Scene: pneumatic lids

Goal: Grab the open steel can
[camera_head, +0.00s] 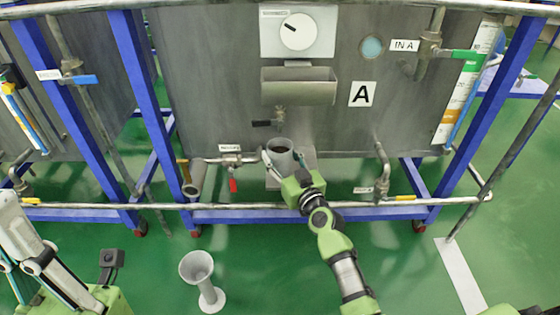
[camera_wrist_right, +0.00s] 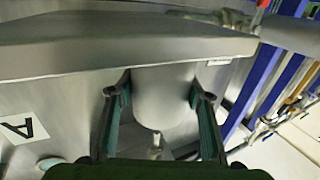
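The open steel can (camera_head: 281,152) is a grey upright cylinder with its open mouth up, in front of the tank marked A, below a small tap. It also shows in the right wrist view (camera_wrist_right: 162,95). My right gripper (camera_head: 283,162) reaches it from the front, one finger on each side of the can. In the right wrist view the two fingertips (camera_wrist_right: 161,95) lie close to the can's sides; whether they press on it is unclear. The can's lower part is partly hidden by the gripper. My left arm shows at the left edge; its gripper is out of view.
The steel tank (camera_head: 215,95) stands behind the can, with a trough (camera_head: 298,88) and a dial (camera_head: 297,32) above. A pipe rail (camera_head: 350,204) runs low across the blue frame. A grey funnel-shaped stand (camera_head: 197,266) is at the lower left. Green floor is clear at lower right.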

